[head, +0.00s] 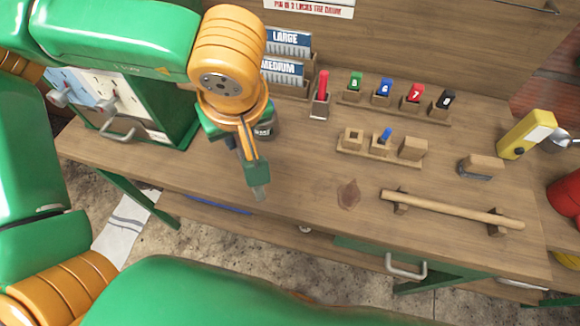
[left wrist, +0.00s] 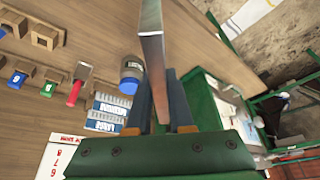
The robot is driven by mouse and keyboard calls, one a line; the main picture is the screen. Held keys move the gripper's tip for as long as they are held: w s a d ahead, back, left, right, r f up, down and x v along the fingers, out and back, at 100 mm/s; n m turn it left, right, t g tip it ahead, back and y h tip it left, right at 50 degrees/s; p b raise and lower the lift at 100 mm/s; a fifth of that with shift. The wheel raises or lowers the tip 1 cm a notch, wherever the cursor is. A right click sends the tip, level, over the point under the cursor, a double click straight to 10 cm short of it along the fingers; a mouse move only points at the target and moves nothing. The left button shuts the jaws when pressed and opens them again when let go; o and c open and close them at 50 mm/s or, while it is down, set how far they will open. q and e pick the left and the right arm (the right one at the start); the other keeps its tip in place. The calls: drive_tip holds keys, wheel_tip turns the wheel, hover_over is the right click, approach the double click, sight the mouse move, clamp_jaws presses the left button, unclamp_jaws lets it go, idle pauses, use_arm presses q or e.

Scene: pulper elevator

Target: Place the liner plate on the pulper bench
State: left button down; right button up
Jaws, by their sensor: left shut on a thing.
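A narrow metal plate, which looks like the liner plate, is between the fingers of my left gripper (head: 250,160). In the left wrist view the plate (left wrist: 152,45) stands out beyond the fingertips of the left gripper (left wrist: 157,82), seen nearly edge-on. My right gripper is not in view.
A rack with LARGE (head: 288,42) and MEDIUM (head: 283,72) plates stands behind the gripper. A dark jar (head: 265,130) is close by it. Numbered tools (head: 415,95) and wooden blocks (head: 381,145) are to the right. A wooden rod (head: 450,209) lies at the front right.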

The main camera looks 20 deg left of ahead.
use_arm(q)
drive_tip(key=a+f+m+t+h+b, duration=0.1)
drive_tip(key=a+f+m+h+b, duration=0.15)
drive_tip(key=a+m+b, duration=0.85)
drive_tip(key=w+d+f+n, duration=0.1)
drive_tip(key=w+d+f, duration=0.2)
drive_tip(key=d, duration=0.1)
drive_tip(key=w+d+f+n, duration=0.1)
drive_tip(key=w+d+f, duration=0.2)
drive_tip(key=d+f, duration=0.1)
drive_tip(key=w+d+f, duration=0.3)
drive_tip(key=d+f, duration=0.1)
drive_tip(key=shift+w+f+n+h+b, duration=0.1)
drive_tip(key=shift+w+n+h+b, duration=0.1)
drive_tip(key=shift+n+h+b, duration=0.2)
drive_tip(key=shift+a+f, duration=0.1)
